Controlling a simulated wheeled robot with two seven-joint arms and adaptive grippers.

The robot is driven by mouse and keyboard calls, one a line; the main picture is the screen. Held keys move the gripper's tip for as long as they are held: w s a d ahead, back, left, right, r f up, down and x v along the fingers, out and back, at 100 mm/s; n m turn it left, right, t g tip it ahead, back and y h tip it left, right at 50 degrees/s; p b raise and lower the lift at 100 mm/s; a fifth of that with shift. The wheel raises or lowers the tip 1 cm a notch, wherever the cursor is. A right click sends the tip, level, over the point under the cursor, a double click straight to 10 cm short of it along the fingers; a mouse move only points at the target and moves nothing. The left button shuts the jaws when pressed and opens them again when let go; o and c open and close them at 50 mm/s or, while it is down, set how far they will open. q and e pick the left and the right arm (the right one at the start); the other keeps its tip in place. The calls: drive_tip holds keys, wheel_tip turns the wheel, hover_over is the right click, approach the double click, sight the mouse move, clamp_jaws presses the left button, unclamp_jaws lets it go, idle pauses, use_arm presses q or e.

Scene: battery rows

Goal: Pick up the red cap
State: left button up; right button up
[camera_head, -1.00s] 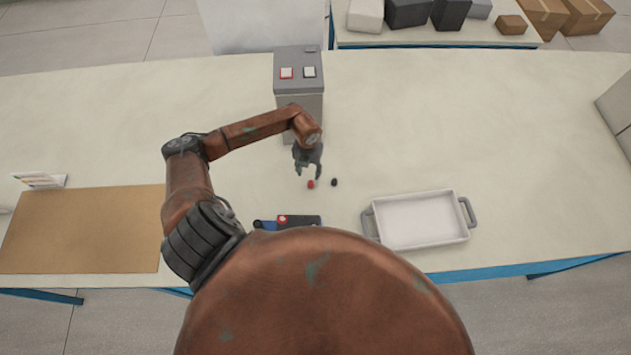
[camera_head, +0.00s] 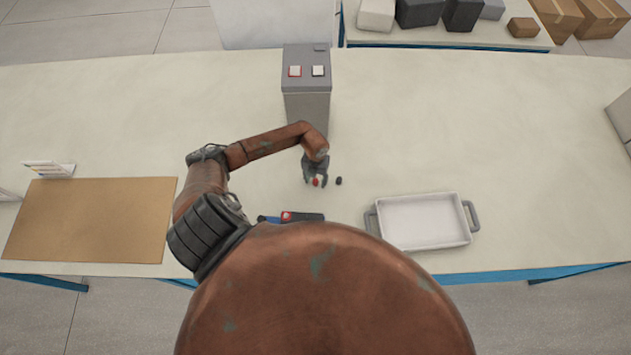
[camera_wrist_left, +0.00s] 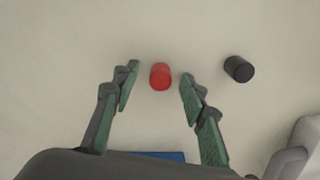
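The red cap (camera_head: 316,183) stands on the table near its front half. It also shows in the left wrist view (camera_wrist_left: 160,77), a short red cylinder. My left gripper (camera_head: 315,181) is open, with its fingers reaching down on either side of the cap. In the left wrist view the fingertips (camera_wrist_left: 159,80) flank the cap with a gap on each side, so neither appears to touch it. A small black cap (camera_head: 339,181) stands just to the right of the red one, outside the fingers; it shows in the wrist view (camera_wrist_left: 238,69) too. My right gripper is not in view.
A white tray with grey handles (camera_head: 423,222) lies to the right. A grey box with two buttons (camera_head: 306,80) stands behind my gripper. A dark and blue object with a red mark (camera_head: 305,216) lies in front. A brown mat (camera_head: 90,220) is at left. The right side is largely clear.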

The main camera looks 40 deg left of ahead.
use_arm(q)
drive_tip(key=c, duration=0.9)
drive_tip(key=shift+o, duration=0.2)
drive_tip(key=shift+r, duration=0.1)
